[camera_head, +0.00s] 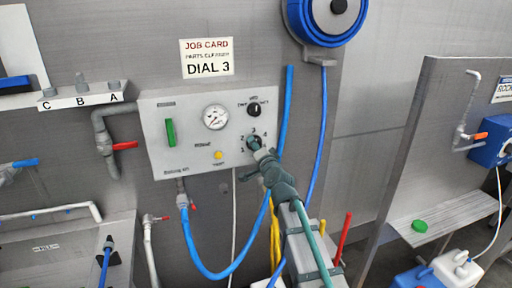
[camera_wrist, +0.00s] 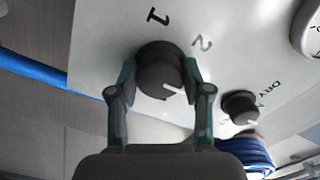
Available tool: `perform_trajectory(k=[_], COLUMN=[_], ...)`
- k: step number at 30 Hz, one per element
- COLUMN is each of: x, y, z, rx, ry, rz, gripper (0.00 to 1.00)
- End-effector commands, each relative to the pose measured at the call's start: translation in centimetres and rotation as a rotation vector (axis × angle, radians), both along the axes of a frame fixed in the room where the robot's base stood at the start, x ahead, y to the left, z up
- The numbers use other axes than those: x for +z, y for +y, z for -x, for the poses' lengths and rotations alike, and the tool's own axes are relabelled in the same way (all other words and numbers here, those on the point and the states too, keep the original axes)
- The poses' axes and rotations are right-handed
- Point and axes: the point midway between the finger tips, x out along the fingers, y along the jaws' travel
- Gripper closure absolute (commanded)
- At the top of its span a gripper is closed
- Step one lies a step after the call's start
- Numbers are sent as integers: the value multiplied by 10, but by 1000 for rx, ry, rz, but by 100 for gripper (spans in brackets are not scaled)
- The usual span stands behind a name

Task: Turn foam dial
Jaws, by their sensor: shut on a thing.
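The foam dial (camera_head: 251,141) is a dark round knob on the grey control panel (camera_head: 167,103), with numbers 1 to 4 around it. In the wrist view the dial (camera_wrist: 155,66) sits between my two fingertips, which touch its sides. My gripper (camera_head: 257,150) is shut on it, and it also shows in the wrist view (camera_wrist: 160,75). A white mark on the dial's face points to the lower right there, away from the 1 and 2. The number on that side is hidden by a finger. The job card (camera_head: 207,57) above reads DIAL 3.
A smaller dark knob (camera_head: 254,108) sits above the dial. The panel also carries a round gauge (camera_head: 215,117), a green lever (camera_head: 170,132) and a yellow button (camera_head: 218,155). A blue hose (camera_head: 286,110) runs close to the panel's right side. A blue reel (camera_head: 322,35) hangs above.

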Motion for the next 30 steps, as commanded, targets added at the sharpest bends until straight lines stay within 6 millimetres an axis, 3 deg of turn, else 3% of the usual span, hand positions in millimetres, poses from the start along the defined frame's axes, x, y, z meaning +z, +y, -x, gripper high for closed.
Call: perform_trajectory(k=[14,15,18,19,30], x=[0,0,0,0,0], y=[0,0,0,0,-1], z=[0,0,0,0,2], rx=[-1,-1,-1,-1,0], ry=[5,5,5,5,5], rz=[-13,-13,-13,-13,-12], gripper=[86,46,29,26,26])
